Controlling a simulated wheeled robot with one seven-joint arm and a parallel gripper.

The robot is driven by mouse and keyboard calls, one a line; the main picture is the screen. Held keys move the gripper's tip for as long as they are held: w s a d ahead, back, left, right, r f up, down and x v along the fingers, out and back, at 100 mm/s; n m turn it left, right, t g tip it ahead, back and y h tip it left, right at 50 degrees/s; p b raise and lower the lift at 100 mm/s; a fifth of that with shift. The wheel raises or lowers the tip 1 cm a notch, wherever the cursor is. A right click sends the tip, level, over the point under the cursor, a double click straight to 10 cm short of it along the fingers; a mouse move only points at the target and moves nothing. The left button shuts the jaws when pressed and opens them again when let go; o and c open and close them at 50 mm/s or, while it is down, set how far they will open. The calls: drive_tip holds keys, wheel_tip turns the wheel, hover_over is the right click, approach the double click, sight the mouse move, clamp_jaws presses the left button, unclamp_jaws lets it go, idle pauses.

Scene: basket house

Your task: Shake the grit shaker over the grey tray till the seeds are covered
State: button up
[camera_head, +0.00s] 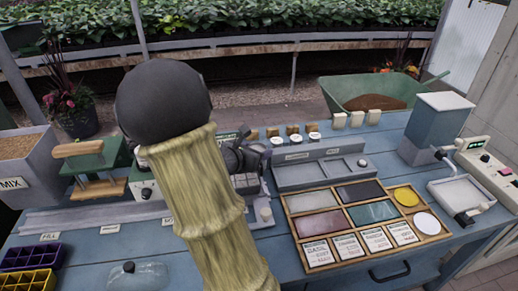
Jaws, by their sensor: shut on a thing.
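A bamboo-textured arm link of mine with a dark ball joint fills the middle of the view and hides much of the bench. My dark gripper (246,158) shows just right of it, over the back middle of the bench. It is shut on the grit shaker, which is mostly hidden, so its shape and tilt cannot be told.
A wooden-framed panel (446,237) with coloured plates and labels lies front right. A grey dispenser (436,128) stands behind a small pan (461,194). Purple (30,256) and yellow (28,283) cell trays lie front left, near a clear dome (137,275). A green press (95,165) stands left.

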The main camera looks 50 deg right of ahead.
wheel_tip(320, 180, up, 6)
drive_tip(key=p, duration=0.5)
drive_tip(key=shift+r, duration=0.1)
idle(0.6)
wheel_tip(320, 180, down, 6)
drive_tip(key=b, duration=0.6)
drive_tip(key=shift+a, duration=0.1)
idle(0.4)
drive_tip(key=w+a, duration=0.1)
drive_tip(key=a, duration=0.1)
drive_tip(key=w+a+p, duration=0.1)
drive_tip(key=w+a, duration=0.1)
idle(0.4)
